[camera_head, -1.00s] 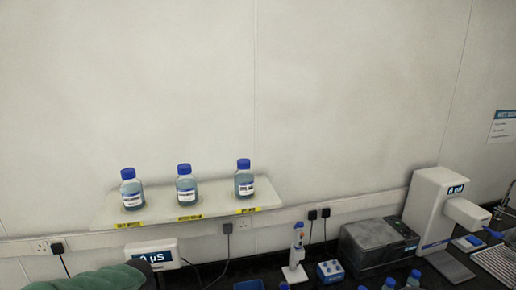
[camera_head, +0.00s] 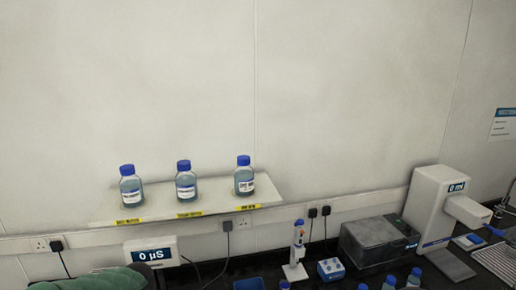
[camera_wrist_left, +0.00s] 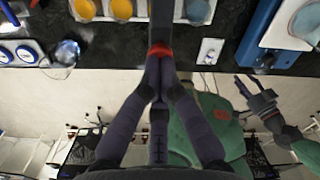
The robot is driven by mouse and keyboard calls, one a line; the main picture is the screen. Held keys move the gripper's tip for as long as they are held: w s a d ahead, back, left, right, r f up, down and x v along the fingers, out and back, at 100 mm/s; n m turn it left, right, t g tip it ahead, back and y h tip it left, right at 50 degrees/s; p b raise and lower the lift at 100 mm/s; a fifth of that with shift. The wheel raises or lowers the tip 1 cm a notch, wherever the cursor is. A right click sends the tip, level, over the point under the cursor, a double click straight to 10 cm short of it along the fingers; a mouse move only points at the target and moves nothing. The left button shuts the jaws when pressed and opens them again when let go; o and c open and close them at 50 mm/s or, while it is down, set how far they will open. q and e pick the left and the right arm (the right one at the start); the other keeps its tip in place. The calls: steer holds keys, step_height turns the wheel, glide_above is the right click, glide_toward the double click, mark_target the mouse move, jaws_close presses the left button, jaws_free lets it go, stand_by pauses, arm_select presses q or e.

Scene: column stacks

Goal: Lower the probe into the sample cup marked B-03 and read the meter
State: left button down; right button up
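The white meter (camera_head: 152,252) stands below the shelf in the head view and its display reads 0 µS. In the left wrist view my left gripper (camera_wrist_left: 159,57) has its fingers together around a dark, bar-like piece with a red band (camera_wrist_left: 158,49), which looks like the probe. Its lower end cannot be made out. Sample cups with orange-yellow contents (camera_wrist_left: 122,9) and another with grey-blue contents (camera_wrist_left: 198,10) stand at the top of that view. No B-03 mark is readable. My right gripper (camera_wrist_left: 257,90) shows at the right, its fingers apart and empty, away from the cups.
Three blue-capped bottles (camera_head: 186,187) stand on a wall shelf (camera_head: 215,207). A pipette stand (camera_head: 295,270), a dark box-like device (camera_head: 377,240) and a white dispenser (camera_head: 430,210) reading 0 ml line the bench. Round blue-rimmed items (camera_wrist_left: 27,54) lie near the bench edge.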

arm_select(q)
steer(key=shift+r+p, duration=2.8)
steer(key=shift+r, duration=0.65)
steer(key=shift+f, duration=0.1)
